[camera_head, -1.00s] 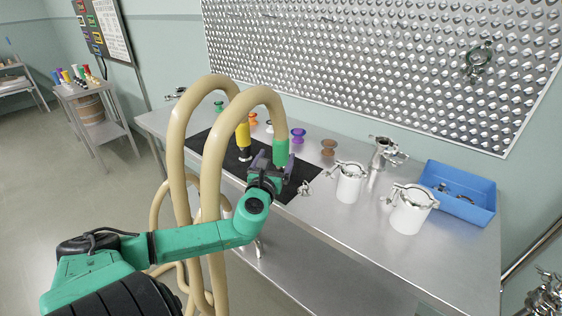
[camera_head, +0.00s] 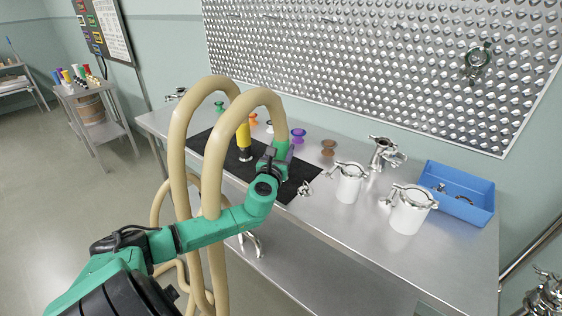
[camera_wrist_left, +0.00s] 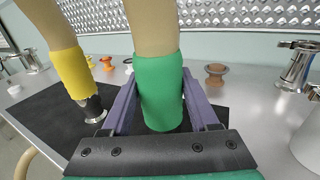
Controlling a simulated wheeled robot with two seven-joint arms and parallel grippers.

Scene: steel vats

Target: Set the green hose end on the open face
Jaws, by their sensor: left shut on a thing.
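The green hose end (camera_wrist_left: 160,92) is a green sleeve on a thick beige hose. My left gripper (camera_head: 274,160) is shut on it, with a purple-grey finger on each side in the left wrist view. I cannot make out which surface is the open face. My right gripper is out of view.
Purple (camera_head: 298,136) and brown (camera_head: 328,147) spools stand behind the mat. Two white vessels (camera_head: 348,188) (camera_head: 408,216) with clamps, a steel fitting (camera_head: 384,152) and a blue bin (camera_head: 458,190) stand to the right. A small clamp (camera_head: 305,188) lies by the mat's right edge.

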